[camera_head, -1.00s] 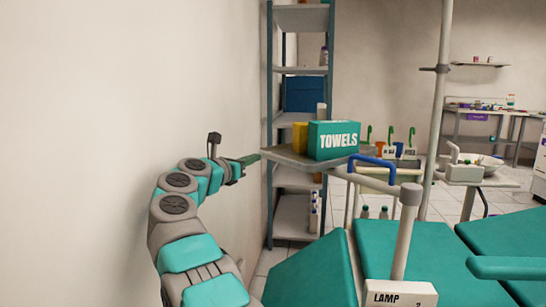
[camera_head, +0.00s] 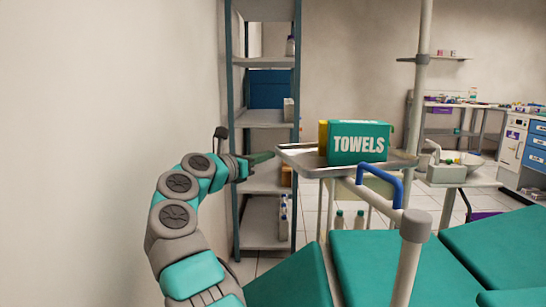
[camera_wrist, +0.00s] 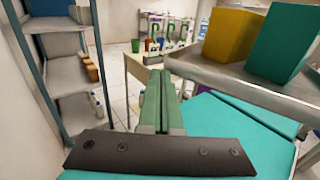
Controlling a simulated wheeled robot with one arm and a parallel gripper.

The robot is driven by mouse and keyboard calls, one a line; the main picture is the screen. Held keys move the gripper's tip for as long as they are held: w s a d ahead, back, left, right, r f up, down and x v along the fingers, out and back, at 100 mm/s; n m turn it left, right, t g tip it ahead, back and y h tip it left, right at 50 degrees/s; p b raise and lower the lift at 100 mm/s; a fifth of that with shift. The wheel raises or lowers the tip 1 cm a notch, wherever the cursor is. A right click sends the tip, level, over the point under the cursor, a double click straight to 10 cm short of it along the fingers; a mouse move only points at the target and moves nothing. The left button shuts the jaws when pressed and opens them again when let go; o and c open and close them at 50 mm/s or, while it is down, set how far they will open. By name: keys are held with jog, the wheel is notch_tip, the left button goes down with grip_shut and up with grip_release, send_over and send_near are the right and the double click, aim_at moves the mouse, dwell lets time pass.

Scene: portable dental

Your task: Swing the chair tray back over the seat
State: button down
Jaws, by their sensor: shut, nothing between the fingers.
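The chair tray (camera_head: 300,164) is a grey metal tray on an arm with a blue handle (camera_head: 382,183). It carries a green towels box (camera_head: 360,143) and a yellow container (camera_head: 323,137). The teal seat (camera_head: 375,262) lies below and in front of it. My gripper (camera_head: 262,159) is shut and empty at the tray's left edge in the head view; whether it touches cannot be told there. In the wrist view my shut green fingers (camera_wrist: 161,90) point forward, just left of the tray's rim (camera_wrist: 230,88), with the yellow container (camera_wrist: 229,38) beyond.
A metal shelf rack (camera_head: 236,150) with a blue box (camera_head: 268,88) and bottles stands behind my gripper. A pole (camera_head: 420,90) rises right of the tray. A basin unit (camera_head: 450,172) and counters stand at the right. A bare wall is on the left.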

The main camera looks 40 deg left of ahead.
aim_at(293, 155)
jog(key=w+d, duration=0.1)
jog(key=w, duration=0.2)
jog(key=w+d, duration=0.2)
jog(key=w, duration=0.2)
jog(key=w+d, duration=0.2)
jog(key=w, duration=0.1)
jog(key=shift+w+r, duration=0.1)
jog(key=shift+w, duration=0.2)
jog(key=shift+w+d+r, duration=0.1)
jog(key=shift+w+d, duration=0.55)
jog(key=shift+w, duration=0.3)
jog(key=shift+w+d, duration=0.1)
jog(key=shift+d, duration=0.05)
jog(key=shift+b, duration=0.3)
jog(key=shift+f, duration=0.2)
jog(key=s+b, duration=0.1)
jog(key=s, duration=0.1)
jog(key=s+b, duration=0.1)
jog(key=s, duration=0.2)
jog(key=s+b, duration=0.1)
jog(key=s, duration=0.1)
jog(key=shift+s+a, duration=0.15)
jog(key=shift+a, duration=0.2)
jog(key=shift+s+r, duration=0.15)
jog(key=shift+s, duration=0.35)
